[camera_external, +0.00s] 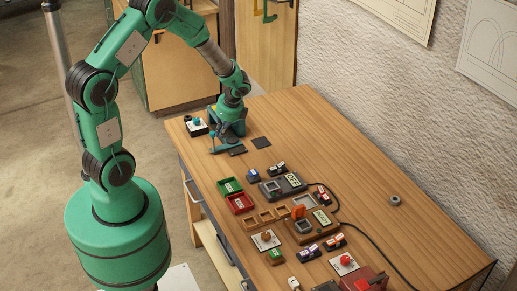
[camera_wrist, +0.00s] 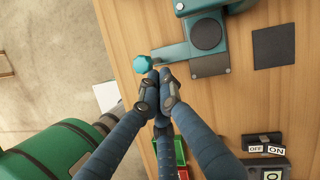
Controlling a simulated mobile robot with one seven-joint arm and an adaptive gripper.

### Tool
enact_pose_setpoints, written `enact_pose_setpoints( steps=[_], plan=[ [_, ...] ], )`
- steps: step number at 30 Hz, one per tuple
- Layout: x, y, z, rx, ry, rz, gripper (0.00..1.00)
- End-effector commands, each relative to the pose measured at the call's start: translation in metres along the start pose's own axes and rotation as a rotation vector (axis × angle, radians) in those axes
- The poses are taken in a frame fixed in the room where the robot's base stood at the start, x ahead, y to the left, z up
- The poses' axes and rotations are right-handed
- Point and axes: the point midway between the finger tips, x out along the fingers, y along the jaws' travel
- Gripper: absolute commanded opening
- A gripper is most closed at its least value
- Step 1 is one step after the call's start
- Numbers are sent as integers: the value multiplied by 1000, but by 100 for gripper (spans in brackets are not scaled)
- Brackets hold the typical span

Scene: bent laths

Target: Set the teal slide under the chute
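The teal fixture (camera_wrist: 204,8) stands at the far end of the table, with a dark round disc (camera_wrist: 207,33) on its face. A teal bar (camera_wrist: 172,53) runs left from it to a faceted teal knob (camera_wrist: 142,64). I take the bar and knob for the slide; which part is the chute is unclear. My gripper (camera_wrist: 159,75) is at the bar, close beside the knob, with its fingertips together. I see nothing between the fingers, and contact is unclear. In the external view my gripper (camera_external: 226,132) partly hides the teal fixture.
A dark square mat (camera_wrist: 273,47) lies right of the fixture. A box with a teal button (camera_external: 196,124) stands left of it. Green (camera_external: 229,187) and red (camera_external: 240,203) trays, switches and a cabled device (camera_external: 283,186) lie nearer. The table's right side is mostly clear.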

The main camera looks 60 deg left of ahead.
Motion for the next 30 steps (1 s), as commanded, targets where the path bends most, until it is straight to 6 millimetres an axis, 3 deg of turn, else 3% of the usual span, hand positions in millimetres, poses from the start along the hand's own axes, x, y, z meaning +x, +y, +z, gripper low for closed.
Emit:
enact_pose_setpoints(
  steps=[12,30],
  plan=[
    [22,-32,60,0,-1,1,0],
    [24,-35,62,1,-1,0,0]
  ],
)
